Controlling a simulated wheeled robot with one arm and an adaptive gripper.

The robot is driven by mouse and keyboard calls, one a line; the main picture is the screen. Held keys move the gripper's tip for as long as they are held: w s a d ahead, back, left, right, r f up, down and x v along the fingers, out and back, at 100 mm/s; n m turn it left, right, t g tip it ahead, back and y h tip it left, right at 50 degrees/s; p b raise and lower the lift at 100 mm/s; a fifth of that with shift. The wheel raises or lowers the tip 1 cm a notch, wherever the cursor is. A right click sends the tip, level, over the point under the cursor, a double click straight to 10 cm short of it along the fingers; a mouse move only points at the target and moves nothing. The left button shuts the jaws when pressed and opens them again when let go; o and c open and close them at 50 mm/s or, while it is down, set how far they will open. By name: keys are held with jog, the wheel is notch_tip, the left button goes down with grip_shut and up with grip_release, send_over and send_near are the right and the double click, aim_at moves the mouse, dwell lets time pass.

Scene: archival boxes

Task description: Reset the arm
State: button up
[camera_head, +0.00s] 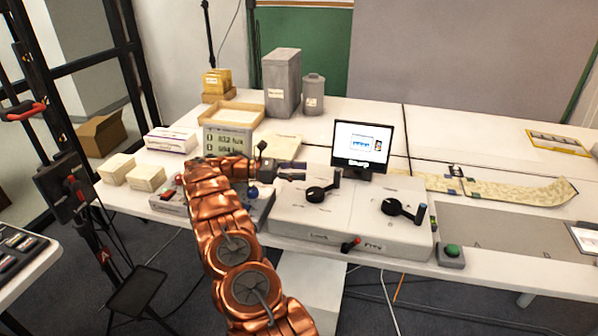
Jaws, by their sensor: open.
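My copper-coloured arm rises from the bottom middle of the head view and reaches over the front of the white table. My gripper (291,171) is at its far end, over the left part of a white control box (338,216) with black crank handles. The gripper looks small and points to the right. No object shows between its fingers. Whether it touches the box cannot be told. My arm hides part of the panel with buttons and the table behind it.
A monitor (364,143), a grey archival box (282,83), a grey canister (313,94) and a wooden tray (233,114) stand behind. Small cream boxes (146,178) sit at left. A green button (451,251) is at the front edge. A map strip (515,192) lies right.

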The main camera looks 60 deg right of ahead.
jog(key=shift+r, duration=0.1)
dwell(0.7)
jog(key=shift+w+a+r, duration=0.15)
jog(key=shift+w+a, duration=0.05)
jog(key=a+r+t+y+p, duration=0.15)
jog(key=a+r+t, duration=0.3)
jog(key=a, duration=0.75)
jog(key=a+r+t+y+p, duration=0.15)
jog(key=a+r+t, duration=0.35)
jog(key=a, duration=0.6)
jog(key=s+a+m+t+y+p, duration=0.1)
jog(key=s+a+m, duration=0.1)
jog(key=s+a, duration=0.5)
jog(key=s+a+r+m+t+y+p, duration=0.1)
jog(key=s+a+t+y, duration=0.1)
jog(key=s+a, duration=0.5)
jog(key=s+a+r+m+t+y+p, duration=0.1)
jog(key=s+a, duration=0.6)
jog(key=a, duration=0.9)
jog(key=shift+m+y+p, duration=0.3)
jog(key=shift+m+y, duration=0.4)
jog(key=shift+m, duration=0.1)
jog(key=shift+a+t, duration=0.1)
jog(key=shift+t, duration=0.15)
jog(key=shift+c, duration=0.7)
